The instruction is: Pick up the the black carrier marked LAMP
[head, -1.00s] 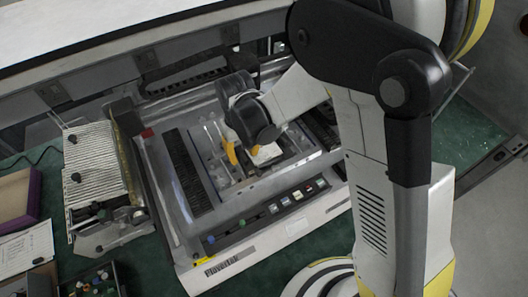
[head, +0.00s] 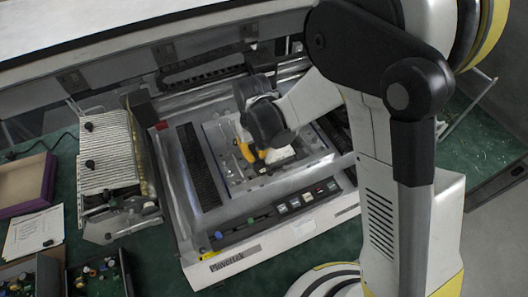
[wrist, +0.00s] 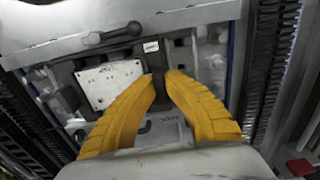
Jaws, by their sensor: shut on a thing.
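My gripper (wrist: 160,82) reaches down into the bed of the grey bench machine. Its two yellow fingers are closed on a narrow black carrier (wrist: 157,60) with a small white label at its far end. The label's lettering is too small to read for certain. The carrier sits between the fingertips, and its lower part is hidden by them. In the head view the gripper (head: 246,152) shows over the recessed bed, and the wrist hides the carrier there.
A white plate (wrist: 110,82) lies just left of the fingers. Dark toothed strips (head: 198,166) flank the bed. The grey machine (head: 222,246) has a front button row. Left of it stand a ribbed fixture (head: 104,152), a purple-edged box (head: 48,180), and bins of small parts (head: 98,278).

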